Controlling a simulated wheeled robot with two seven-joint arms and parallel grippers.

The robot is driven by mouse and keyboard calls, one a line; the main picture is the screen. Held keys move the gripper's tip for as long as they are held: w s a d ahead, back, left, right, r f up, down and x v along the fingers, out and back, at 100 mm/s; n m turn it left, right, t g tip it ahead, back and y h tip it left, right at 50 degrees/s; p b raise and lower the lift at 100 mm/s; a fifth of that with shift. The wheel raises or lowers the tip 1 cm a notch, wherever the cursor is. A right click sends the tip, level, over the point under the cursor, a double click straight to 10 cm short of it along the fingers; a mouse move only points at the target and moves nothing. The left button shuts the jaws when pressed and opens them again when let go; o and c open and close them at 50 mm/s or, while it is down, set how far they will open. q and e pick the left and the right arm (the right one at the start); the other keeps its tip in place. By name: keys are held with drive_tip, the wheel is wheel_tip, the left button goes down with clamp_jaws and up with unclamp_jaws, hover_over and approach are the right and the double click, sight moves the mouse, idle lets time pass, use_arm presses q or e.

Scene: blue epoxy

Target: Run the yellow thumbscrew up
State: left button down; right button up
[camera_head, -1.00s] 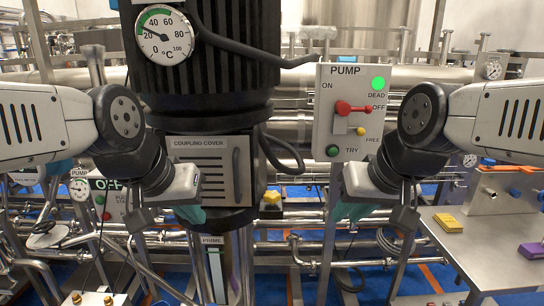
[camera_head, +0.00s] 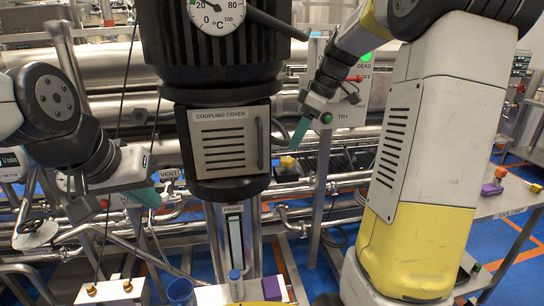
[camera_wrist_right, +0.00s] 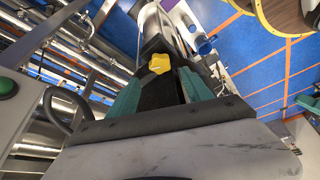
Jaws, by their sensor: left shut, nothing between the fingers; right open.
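The yellow thumbscrew (camera_wrist_right: 160,63) shows in the right wrist view as a lobed knob on a dark block, beyond and between my fingertips. In the head view only a small yellow part of it (camera_head: 287,161) shows, low at the right side of the black column. My right gripper (camera_head: 299,133) is open beside the coupling cover, close above the thumbscrew. Its two teal fingers also show in the right wrist view (camera_wrist_right: 161,88), with nothing held. My left gripper (camera_head: 147,197) is shut and empty, left of the column.
The coupling cover (camera_head: 224,143) with its dark handle is on the column. The pump panel (camera_head: 346,100) stands behind my right arm. A blue cup (camera_head: 181,291) and a bottle (camera_head: 235,284) stand at the bottom. A side table (camera_head: 507,199) at right carries small coloured blocks.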

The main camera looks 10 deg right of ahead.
sight(287, 159)
drive_tip(key=x, duration=0.7)
drive_tip(key=shift+c, duration=0.5)
clamp_jaws()
drive_tip(key=shift+s, duration=0.1)
drive_tip(key=m+t+h, duration=0.1)
drive_tip(key=m, duration=0.3)
drive_tip(key=shift+a, duration=0.15)
drive_tip(key=shift+s+m+t+h, duration=0.1)
drive_tip(key=shift+m+t+h, duration=0.3)
drive_tip(key=shift+m, duration=0.95)
drive_tip(key=shift+m+t+h, duration=0.2)
drive_tip(key=shift+m+h, duration=0.3)
drive_tip(key=shift+m, duration=0.85)
